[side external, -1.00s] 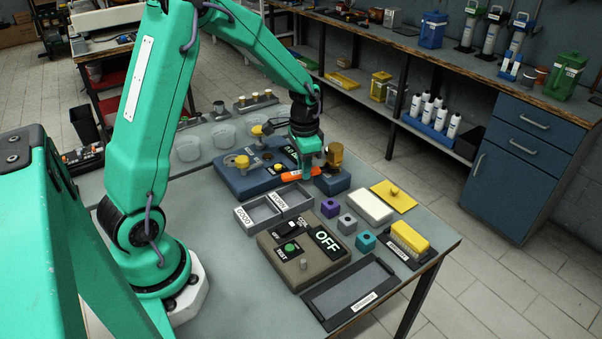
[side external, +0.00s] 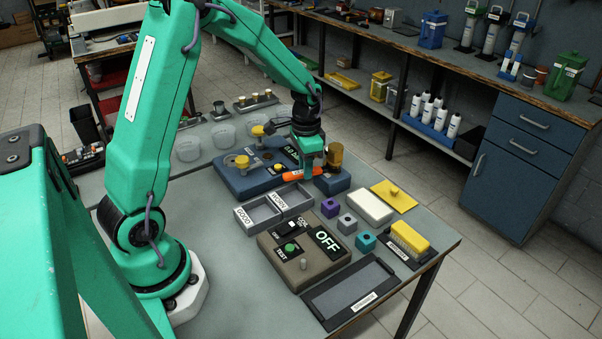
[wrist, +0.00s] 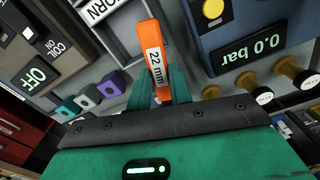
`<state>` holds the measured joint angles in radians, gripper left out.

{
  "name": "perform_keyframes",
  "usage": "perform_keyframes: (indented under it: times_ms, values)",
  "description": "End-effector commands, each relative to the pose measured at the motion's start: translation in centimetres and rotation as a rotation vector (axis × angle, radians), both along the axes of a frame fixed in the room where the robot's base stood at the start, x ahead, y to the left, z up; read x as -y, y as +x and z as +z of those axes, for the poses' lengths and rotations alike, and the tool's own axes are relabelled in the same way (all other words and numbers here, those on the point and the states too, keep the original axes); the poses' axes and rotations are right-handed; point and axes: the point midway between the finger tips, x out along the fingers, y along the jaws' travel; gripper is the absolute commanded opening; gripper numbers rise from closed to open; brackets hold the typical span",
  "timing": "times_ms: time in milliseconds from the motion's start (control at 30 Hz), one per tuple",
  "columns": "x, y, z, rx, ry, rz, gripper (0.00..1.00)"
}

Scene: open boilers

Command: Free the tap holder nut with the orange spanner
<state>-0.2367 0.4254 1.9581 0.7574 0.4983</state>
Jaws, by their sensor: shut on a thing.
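My gripper (side external: 309,172) is shut on the orange spanner (side external: 292,175), just above the bench. In the wrist view the spanner (wrist: 153,52), labelled "22 mm", sticks out from between the green jaws (wrist: 158,92). In the side view its orange end points left, over the blue boiler panel's near right edge. A brass tap part (side external: 335,155) stands upright on the blue holder block (side external: 332,182), just right of my gripper. The nut is not clearly visible, and I cannot tell whether the spanner touches it.
The blue boiler panel (side external: 232,184) reads 0.0 bar in the wrist view (wrist: 258,46). GOOD and WORN trays (side external: 262,212) lie in front. A brown test box (side external: 285,270) shows OFF. Purple, grey and teal cubes (side external: 347,223) and a white block (side external: 370,207) stand to the right.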

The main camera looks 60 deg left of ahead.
Motion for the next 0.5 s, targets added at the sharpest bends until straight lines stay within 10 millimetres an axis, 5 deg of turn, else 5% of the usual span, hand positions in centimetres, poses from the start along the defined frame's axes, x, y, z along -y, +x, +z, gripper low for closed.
perform_keyframes:
  times_ms: [500]
  values:
    - [0.69,-0.14,0.01,0.000,0.000,0.080,0.00]
